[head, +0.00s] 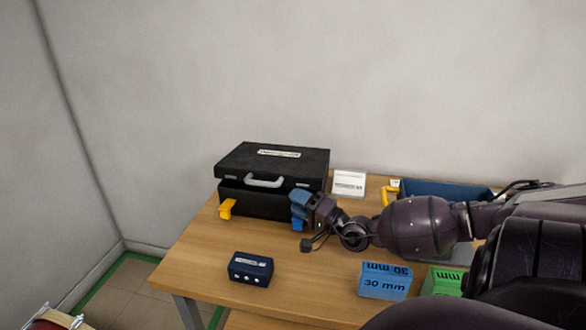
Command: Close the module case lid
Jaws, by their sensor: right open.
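The black module case (258,203) stands at the back left of the wooden table. Its lid (300,164) lies over the body, with a white label on top and a grey handle at the front. A thin dark line shows between lid and body; I cannot tell whether the lid is fully shut. A yellow tab (227,208) sticks out low at the case's front left. My right gripper (298,206), with blue fingers, is open at the case's front right corner; whether it touches the case is unclear. My left gripper is out of view.
A dark blue box (251,269) sits near the table's front edge. A blue 30 mm block (384,281) and a green block (442,281) lie to the right. A white card (349,182) and a blue bin (440,191) are behind my right arm. The table between case and dark blue box is clear.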

